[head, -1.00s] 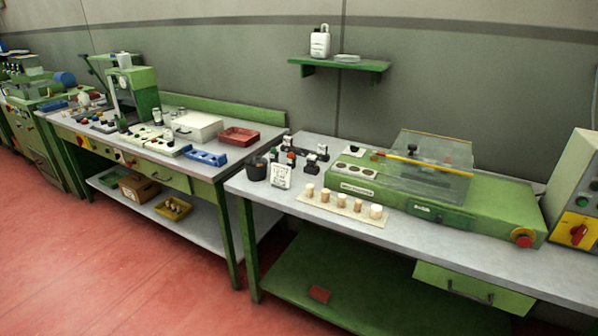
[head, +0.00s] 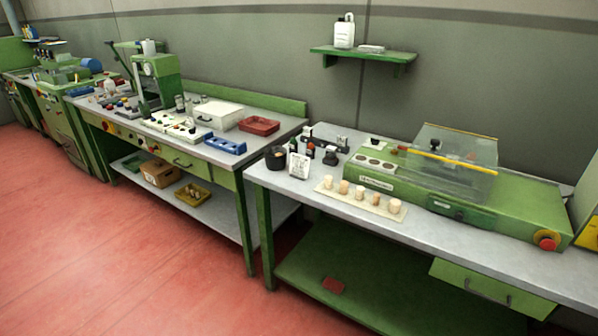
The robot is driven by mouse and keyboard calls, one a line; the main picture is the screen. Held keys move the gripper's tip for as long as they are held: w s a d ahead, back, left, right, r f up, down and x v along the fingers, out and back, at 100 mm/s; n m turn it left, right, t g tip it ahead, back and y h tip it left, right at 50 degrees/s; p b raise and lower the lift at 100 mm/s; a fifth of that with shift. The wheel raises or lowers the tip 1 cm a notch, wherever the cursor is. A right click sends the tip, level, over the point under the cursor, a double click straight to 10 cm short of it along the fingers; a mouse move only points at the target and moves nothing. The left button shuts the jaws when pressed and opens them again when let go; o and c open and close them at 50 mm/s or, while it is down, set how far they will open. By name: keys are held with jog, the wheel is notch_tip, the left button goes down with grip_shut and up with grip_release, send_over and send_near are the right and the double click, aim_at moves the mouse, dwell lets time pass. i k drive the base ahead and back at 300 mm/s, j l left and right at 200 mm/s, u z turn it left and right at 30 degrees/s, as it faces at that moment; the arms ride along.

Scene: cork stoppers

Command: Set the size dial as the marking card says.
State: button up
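A small white card with dark writing (head: 299,166) stands upright near the left end of the right bench, and its text is too small to read. It is the likely marking card, though I cannot confirm that. A green machine (head: 470,200) with a clear hinged cover (head: 455,165) lies along the same bench. Its sloped left end carries a panel with several round dark spots (head: 375,163). I cannot tell which part in view is the size dial. My gripper is not in view.
Several corks stand on a pale strip (head: 340,195) before the machine. A dark cup (head: 275,158) is beside the card. A left bench (head: 215,150) holds a white box (head: 217,115), a red tray (head: 259,125) and a blue rack (head: 225,145). The red floor (head: 120,260) in front is clear.

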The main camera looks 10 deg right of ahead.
aim_at(375, 141)
jog(key=i+l+u, duration=0.1)
jog(key=i+l, duration=0.2)
jog(key=i, duration=0.15)
jog(key=i+l+u, duration=0.15)
jog(key=i+l, duration=0.15)
jog(key=i, duration=0.2)
